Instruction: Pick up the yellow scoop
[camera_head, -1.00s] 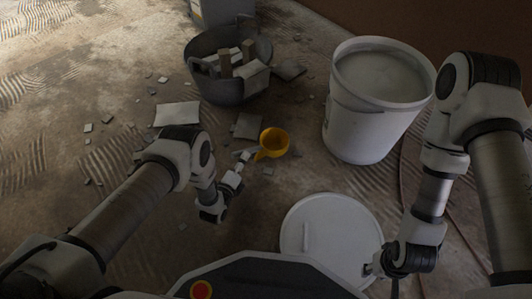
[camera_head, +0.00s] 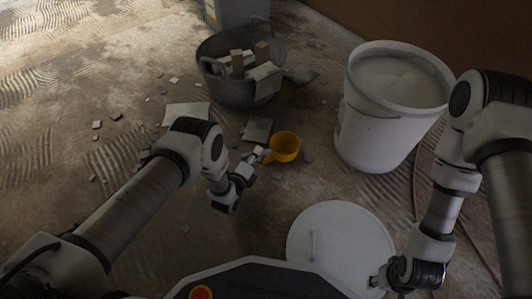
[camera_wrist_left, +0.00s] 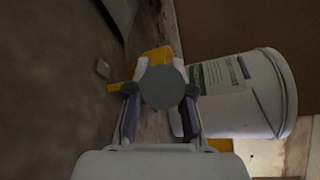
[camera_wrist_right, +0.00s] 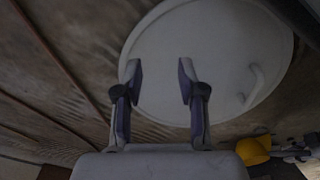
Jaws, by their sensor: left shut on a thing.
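The yellow scoop (camera_head: 286,146) is right of the middle of the head view, its cup facing up. My left gripper (camera_head: 262,157) is shut on its handle, at the cup's left side. In the left wrist view the yellow scoop (camera_wrist_left: 157,57) shows partly beyond the fingers; a grey disc hides the fingertips. I cannot tell whether the scoop touches the floor. It also shows at the lower right of the right wrist view (camera_wrist_right: 252,150). My right gripper (camera_wrist_right: 160,75) is open and empty, with its fingers apart over the white lid (camera_wrist_right: 215,50).
A large white bucket (camera_head: 375,135) of plaster stands right of the scoop, and its lid (camera_head: 340,245) lies on the floor in front. A grey tub (camera_head: 215,88) of rubble stands behind. Flat pieces (camera_head: 187,114) and small fragments litter the floor at left.

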